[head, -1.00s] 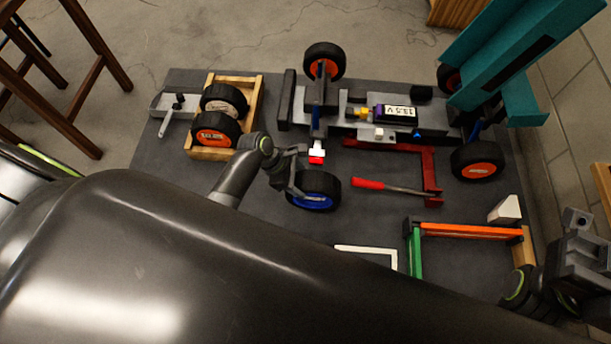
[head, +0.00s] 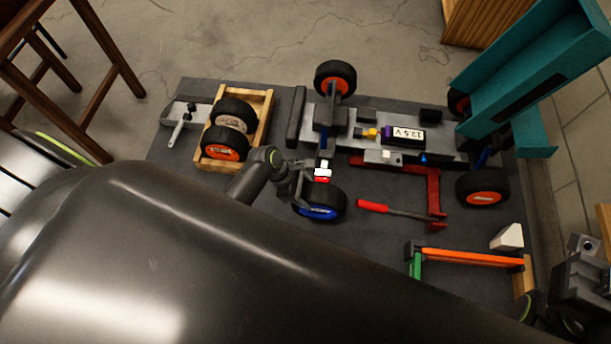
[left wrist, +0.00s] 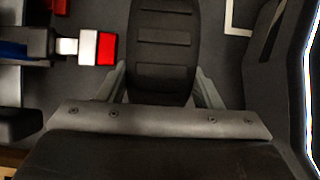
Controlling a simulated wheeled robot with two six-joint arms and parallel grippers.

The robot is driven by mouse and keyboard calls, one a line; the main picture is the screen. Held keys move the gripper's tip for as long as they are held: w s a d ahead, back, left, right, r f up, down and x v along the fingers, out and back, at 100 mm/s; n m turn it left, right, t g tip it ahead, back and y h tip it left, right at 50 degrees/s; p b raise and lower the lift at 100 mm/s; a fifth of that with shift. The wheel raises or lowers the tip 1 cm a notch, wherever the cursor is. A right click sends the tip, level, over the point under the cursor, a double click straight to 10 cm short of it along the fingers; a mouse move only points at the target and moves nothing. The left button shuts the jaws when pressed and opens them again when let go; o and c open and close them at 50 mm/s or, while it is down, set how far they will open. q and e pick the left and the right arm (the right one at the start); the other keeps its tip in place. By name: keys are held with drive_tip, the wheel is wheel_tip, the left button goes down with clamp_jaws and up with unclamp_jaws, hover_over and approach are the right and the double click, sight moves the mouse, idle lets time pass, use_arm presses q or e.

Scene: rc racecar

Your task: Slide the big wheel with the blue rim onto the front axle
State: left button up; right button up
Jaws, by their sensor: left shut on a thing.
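The big wheel with the blue rim (head: 319,212) is upright, held by its tyre, and the tyre tread also shows in the left wrist view (left wrist: 165,45). My left gripper (head: 304,191) is shut on this tyre, with one finger on each side. The near end of the front axle, white with a red tip (head: 322,179), points toward the wheel. In the left wrist view the red tip (left wrist: 106,48) is beside the tyre, with a narrow gap. The wheel's hub is hidden in that view. My right gripper (head: 580,268) is at the right edge, its jaws unclear.
The car chassis (head: 445,145) rests on the dark mat, with orange-rimmed wheels at other corners. A wooden crate (head: 264,112) holds two wheels. A red-handled tool (head: 372,206) lies right of the held wheel. A teal part (head: 547,62) rises over the car's rear.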

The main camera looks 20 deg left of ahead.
use_arm(q)
drive_tip(key=shift+w+a+b, duration=0.15)
drive_tip(key=shift+w+a, duration=0.05)
drive_tip(key=shift+w, duration=0.55)
drive_tip(key=shift+w+a+b, duration=0.1)
drive_tip(key=shift+w+a, duration=0.15)
drive_tip(key=shift+w, duration=0.5)
drive_tip(key=shift+w+a+b, duration=0.15)
drive_tip(key=shift+w+a, duration=0.05)
drive_tip(key=shift+w, duration=0.55)
drive_tip(key=shift+r, duration=0.1)
drive_tip(key=shift+p, duration=0.5)
drive_tip(key=shift+p, duration=0.5)
idle(0.3)
